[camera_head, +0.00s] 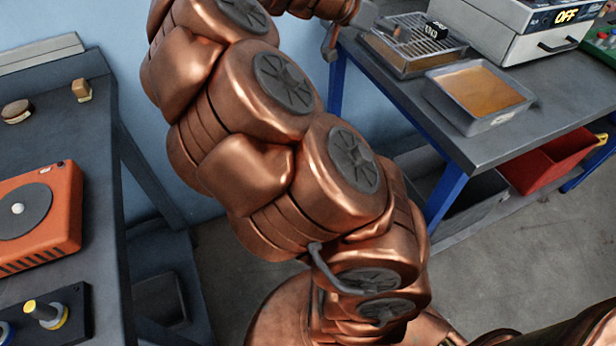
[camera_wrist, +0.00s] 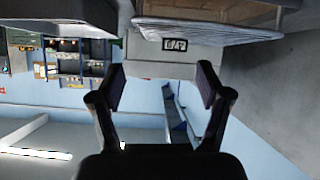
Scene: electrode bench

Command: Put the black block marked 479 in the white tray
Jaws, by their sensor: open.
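A small black block (camera_head: 433,29) with white marks stands on a wire rack (camera_head: 405,40) over a metal pan, on the right bench at the back. Its marks are too small to read surely. In the wrist view a black block (camera_wrist: 174,44) with white characters shows beyond the fingertips, by the rack (camera_wrist: 215,31). My gripper (camera_wrist: 161,84) is open, with nothing between its fingers, and the block is apart from it. In the head view my arm covers the middle. I cannot make out a white tray with certainty in either view.
A grey metal pan with orange-brown content (camera_head: 480,92) sits near the right bench's front edge. A white appliance reading OFF (camera_head: 530,28) stands behind it. A red bin (camera_head: 552,160) is below. An orange device (camera_head: 38,215) and a control box (camera_head: 48,312) are on the left bench.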

